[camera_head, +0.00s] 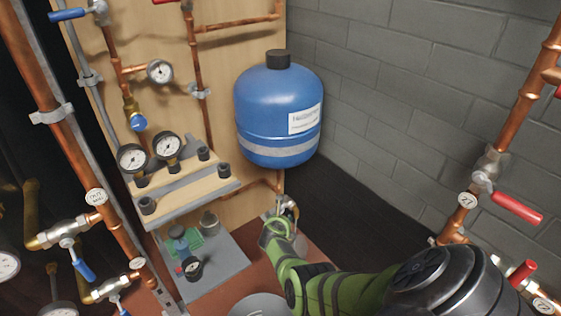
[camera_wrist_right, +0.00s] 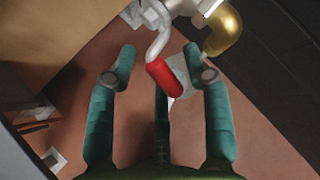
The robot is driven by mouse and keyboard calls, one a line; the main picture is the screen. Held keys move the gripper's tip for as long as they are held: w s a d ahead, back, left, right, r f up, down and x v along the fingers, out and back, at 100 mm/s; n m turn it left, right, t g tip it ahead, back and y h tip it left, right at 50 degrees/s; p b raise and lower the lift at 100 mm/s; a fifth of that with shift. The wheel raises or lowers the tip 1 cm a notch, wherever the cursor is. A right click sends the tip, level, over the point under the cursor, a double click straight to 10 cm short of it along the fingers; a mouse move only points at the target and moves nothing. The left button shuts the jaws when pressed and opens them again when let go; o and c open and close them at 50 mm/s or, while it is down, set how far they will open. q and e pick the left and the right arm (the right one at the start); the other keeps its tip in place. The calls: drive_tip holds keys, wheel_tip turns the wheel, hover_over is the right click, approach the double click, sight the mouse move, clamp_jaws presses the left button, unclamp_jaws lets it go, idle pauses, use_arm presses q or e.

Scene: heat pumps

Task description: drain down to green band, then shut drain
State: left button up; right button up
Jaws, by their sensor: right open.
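A drain valve shows in the right wrist view, with a red-sleeved lever (camera_wrist_right: 164,77) and a brass outlet (camera_wrist_right: 224,32). In the head view this valve (camera_head: 289,207) is below the blue tank (camera_head: 279,110), partly hidden by my right gripper (camera_head: 278,232). The right gripper's green fingers (camera_wrist_right: 160,66) are open on both sides of the red lever, and I see no clear grip on it. Round white pressure gauges (camera_head: 160,71) are on the board and on the shelf (camera_head: 132,157). Their green bands and needles are too small to read. My left gripper is out of view.
A grey tray (camera_head: 215,277) with small parts lies on the reddish floor, left of my right arm. A grey round object (camera_head: 260,306) is cut off at the bottom edge. Copper pipes with a red lever (camera_head: 515,208) stand at the right, and blue-handled valves (camera_head: 83,268) at the left.

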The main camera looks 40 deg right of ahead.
drive_tip(key=v, duration=0.7)
drive_tip(key=shift+a, duration=0.15)
drive_tip(key=shift+s+r, duration=0.15)
idle(0.6)
